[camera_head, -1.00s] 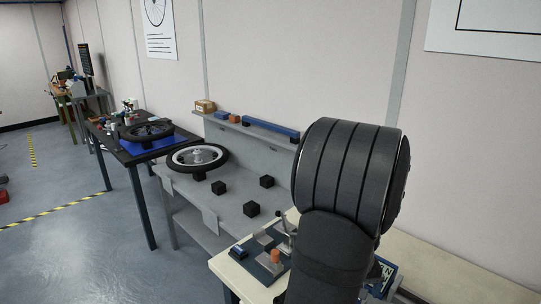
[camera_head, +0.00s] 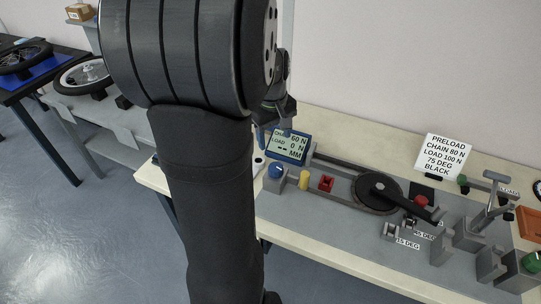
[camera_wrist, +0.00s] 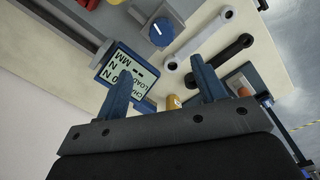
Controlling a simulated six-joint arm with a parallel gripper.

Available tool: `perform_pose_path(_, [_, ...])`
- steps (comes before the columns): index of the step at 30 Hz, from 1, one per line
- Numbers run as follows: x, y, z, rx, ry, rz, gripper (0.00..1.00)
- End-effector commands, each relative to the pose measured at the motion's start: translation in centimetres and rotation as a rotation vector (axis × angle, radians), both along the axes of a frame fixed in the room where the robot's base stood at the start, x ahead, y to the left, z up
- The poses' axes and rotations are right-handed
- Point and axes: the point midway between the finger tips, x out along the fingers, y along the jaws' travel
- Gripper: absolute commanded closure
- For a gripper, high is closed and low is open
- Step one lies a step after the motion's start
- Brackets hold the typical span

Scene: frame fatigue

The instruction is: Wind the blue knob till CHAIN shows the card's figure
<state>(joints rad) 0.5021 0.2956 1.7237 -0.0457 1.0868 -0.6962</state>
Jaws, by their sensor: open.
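The blue knob (camera_head: 276,170) sits on a grey block at the left of the test rig; it also shows in the wrist view (camera_wrist: 162,32), with a white mark on top. The display (camera_head: 288,146) behind it seems to read 60 N on the top, CHAIN line and LOAD 0 N. In the wrist view a finger covers part of the display (camera_wrist: 140,68). The white card (camera_head: 443,157) reads PRELOAD, CHAIN 80 N, LOAD 100 N, 75 DEG, BLACK. My gripper (camera_wrist: 160,64) is open and empty, apart from the knob. In the head view my arm partly hides it.
A yellow cylinder (camera_head: 304,180) and a red block (camera_head: 326,183) stand just right of the knob. A chain runs to a dark chainring with a crank (camera_head: 378,190). Grey (camera_wrist: 200,38) and black (camera_wrist: 222,53) crank arms lie near the knob. Clamps and posts fill the bench's right.

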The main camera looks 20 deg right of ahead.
Motion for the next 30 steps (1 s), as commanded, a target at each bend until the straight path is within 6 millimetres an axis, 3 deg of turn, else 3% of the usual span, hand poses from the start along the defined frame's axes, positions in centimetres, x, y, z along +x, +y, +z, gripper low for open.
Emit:
perform_pose_path(1, [-0.1,0.2,2.2,-0.004,-0.006,0.032,0.36])
perform_pose_path(4, [-0.5,0.5,4.9,-0.002,-0.004,0.084,0.36])
perform_pose_path(6, [-0.6,0.7,5.8,0.0,-0.001,0.105,0.36])
perform_pose_path(9, [-0.8,0.8,5.6,0.002,0.003,0.114,0.36])
perform_pose_path(14, [-0.8,0.7,3.1,0.004,0.005,0.113,0.36])
perform_pose_path(30, [-0.6,0.1,-8.4,0.004,0.004,0.111,0.36])
